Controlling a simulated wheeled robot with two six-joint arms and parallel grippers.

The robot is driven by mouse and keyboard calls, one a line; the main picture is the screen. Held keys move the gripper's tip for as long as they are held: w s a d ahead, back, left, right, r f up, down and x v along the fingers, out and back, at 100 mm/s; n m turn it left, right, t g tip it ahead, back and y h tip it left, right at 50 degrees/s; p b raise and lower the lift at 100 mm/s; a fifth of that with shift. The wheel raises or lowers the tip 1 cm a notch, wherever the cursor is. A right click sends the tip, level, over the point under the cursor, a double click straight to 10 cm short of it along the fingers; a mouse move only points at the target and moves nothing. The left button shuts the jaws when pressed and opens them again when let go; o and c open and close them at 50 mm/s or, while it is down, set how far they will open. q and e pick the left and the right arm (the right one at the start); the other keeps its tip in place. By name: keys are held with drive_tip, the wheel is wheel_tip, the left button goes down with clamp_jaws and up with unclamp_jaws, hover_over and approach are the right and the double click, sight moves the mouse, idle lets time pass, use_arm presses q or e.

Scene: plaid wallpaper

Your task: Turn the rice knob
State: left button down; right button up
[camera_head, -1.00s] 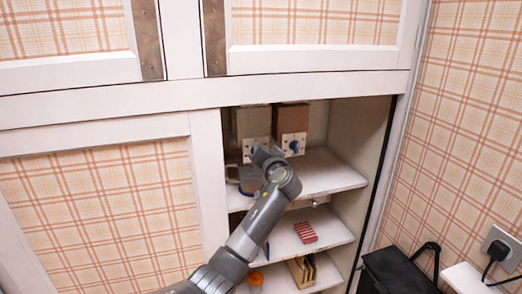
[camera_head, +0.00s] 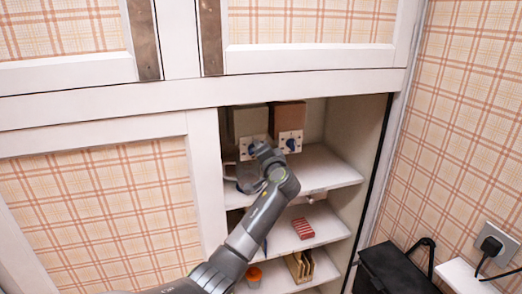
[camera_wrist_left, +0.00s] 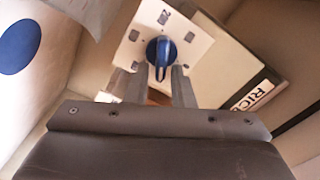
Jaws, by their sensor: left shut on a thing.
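The rice dispenser (camera_wrist_left: 240,70) has a light body with a label reading "RIC", the rest cut off, in the left wrist view. On its white dial plate (camera_wrist_left: 190,35) sits a blue knob (camera_wrist_left: 162,52). My left gripper (camera_wrist_left: 155,75) is shut on this knob, with one finger on each side of it. In the head view, the left gripper (camera_head: 259,149) is at the front of the left dispenser (camera_head: 249,120) on the upper shelf, and partly hides its plate and knob. My right gripper is not in view.
A brown dispenser (camera_head: 288,115) with its own blue knob (camera_head: 291,144) stands close on the right. A red-striped item (camera_head: 303,228) lies on the shelf below. A cabinet post (camera_head: 207,180) stands left of the opening. A black bin (camera_head: 393,272) is at lower right.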

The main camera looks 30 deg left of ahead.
use_arm(q)
drive_tip(key=shift+f, duration=0.1)
drive_tip(key=c, duration=1.5)
unclamp_jaws()
drive_tip(key=shift+s+d, duration=0.1)
drive_tip(key=b+v, duration=0.5)
drive_tip(key=v, duration=1.2)
drive_tip(key=shift+b, duration=0.35)
drive_tip(key=shift+s, duration=0.1)
